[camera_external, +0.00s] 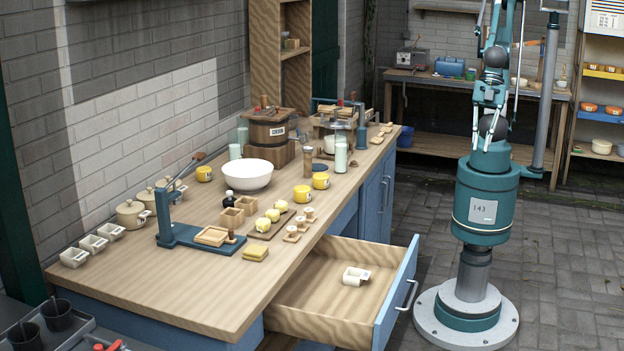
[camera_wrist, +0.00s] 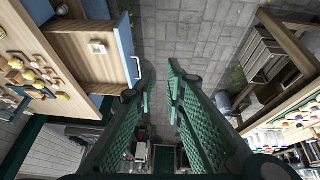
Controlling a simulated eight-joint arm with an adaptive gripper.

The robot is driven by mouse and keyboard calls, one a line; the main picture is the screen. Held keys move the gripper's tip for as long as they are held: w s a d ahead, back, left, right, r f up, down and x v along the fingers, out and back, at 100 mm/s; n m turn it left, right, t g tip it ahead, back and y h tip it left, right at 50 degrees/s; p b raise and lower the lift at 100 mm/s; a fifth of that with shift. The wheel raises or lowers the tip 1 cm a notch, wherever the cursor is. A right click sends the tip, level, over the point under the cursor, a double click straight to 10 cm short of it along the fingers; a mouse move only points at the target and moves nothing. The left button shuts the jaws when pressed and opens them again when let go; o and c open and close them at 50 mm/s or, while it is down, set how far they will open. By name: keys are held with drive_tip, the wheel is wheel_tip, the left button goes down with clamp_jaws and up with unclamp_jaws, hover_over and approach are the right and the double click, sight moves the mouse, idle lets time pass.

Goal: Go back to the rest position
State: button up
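My gripper (camera_wrist: 158,88) shows in the wrist view with its two green fingers apart and nothing between them. It hangs high over the grey paved floor, clear of the counter. In the external view my arm stands upright on its base at the right and runs out of the top of the picture, so the gripper is hidden there. The open drawer (camera_external: 318,303) of the counter holds a small white double-cup piece (camera_external: 355,276). The same drawer shows at the upper left of the wrist view (camera_wrist: 88,68).
The wooden counter (camera_external: 165,285) carries a white bowl (camera_external: 248,174), yellow mugs (camera_external: 302,194), a wooden churn (camera_external: 268,130) and a blue press (camera_external: 195,236). A workbench (camera_external: 480,82) and a shelf (camera_external: 600,75) stand behind my arm. The paved floor (camera_external: 560,260) is clear.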

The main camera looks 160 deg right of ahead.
drive_tip(key=s+a+f+t, duration=0.1)
drive_tip(key=s+f, duration=0.1)
drive_tip(key=s, duration=0.5)
drive_tip(key=s+a+f+t, duration=0.1)
drive_tip(key=s+f, duration=0.1)
drive_tip(key=s, duration=0.5)
drive_tip(key=shift+s+a+f+y, duration=0.25)
drive_tip(key=shift+s+a+y, duration=0.15)
